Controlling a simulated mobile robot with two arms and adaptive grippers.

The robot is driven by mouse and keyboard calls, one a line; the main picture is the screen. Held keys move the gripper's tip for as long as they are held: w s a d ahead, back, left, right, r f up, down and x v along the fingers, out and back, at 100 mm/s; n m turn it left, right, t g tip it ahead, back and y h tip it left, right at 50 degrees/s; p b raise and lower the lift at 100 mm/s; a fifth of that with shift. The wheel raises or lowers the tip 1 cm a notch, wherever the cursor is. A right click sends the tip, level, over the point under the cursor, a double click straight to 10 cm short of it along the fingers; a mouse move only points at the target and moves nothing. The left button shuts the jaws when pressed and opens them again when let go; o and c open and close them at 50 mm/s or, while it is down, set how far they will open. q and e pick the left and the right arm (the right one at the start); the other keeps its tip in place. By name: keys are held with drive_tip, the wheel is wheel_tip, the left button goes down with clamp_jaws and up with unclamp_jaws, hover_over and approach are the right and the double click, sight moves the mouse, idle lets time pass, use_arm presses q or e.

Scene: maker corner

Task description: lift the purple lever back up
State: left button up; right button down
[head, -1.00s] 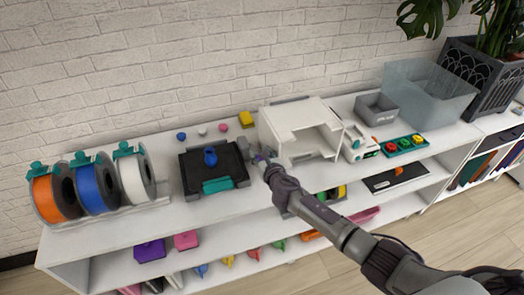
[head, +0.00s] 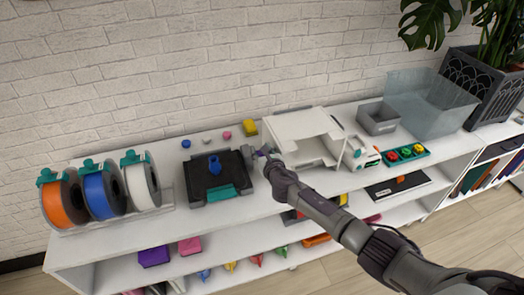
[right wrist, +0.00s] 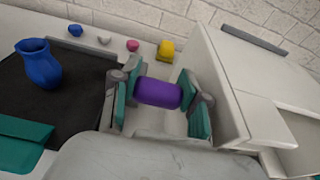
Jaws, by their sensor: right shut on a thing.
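The purple lever (right wrist: 158,93) shows in the right wrist view as a short purple bar between the teal pads of my right gripper (right wrist: 160,97). The gripper is shut on it. In the head view my right gripper (head: 264,156) is beside the right edge of the black plate (head: 235,175), left of the white box, and mostly hides the lever. The plate carries a blue vase (head: 214,165) and has a teal front piece (head: 221,192); the vase also shows in the right wrist view (right wrist: 39,65). My left gripper is not in view.
The white box (head: 300,128) stands close to the right of my gripper. A yellow block (head: 250,128) and several small coloured pieces lie behind the plate. Filament spools (head: 103,195) stand at the left. A grey bin (head: 378,117) and clear tub (head: 432,105) are at the right.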

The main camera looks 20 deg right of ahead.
drive_tip(key=shift+w+r, duration=0.15)
drive_tip(key=shift+r, duration=0.25)
drive_tip(key=c, duration=0.8)
unclamp_jaws()
drive_tip(key=shift+c, duration=0.2)
drive_tip(key=shift+f, duration=0.3)
drive_tip(key=v, duration=1.2)
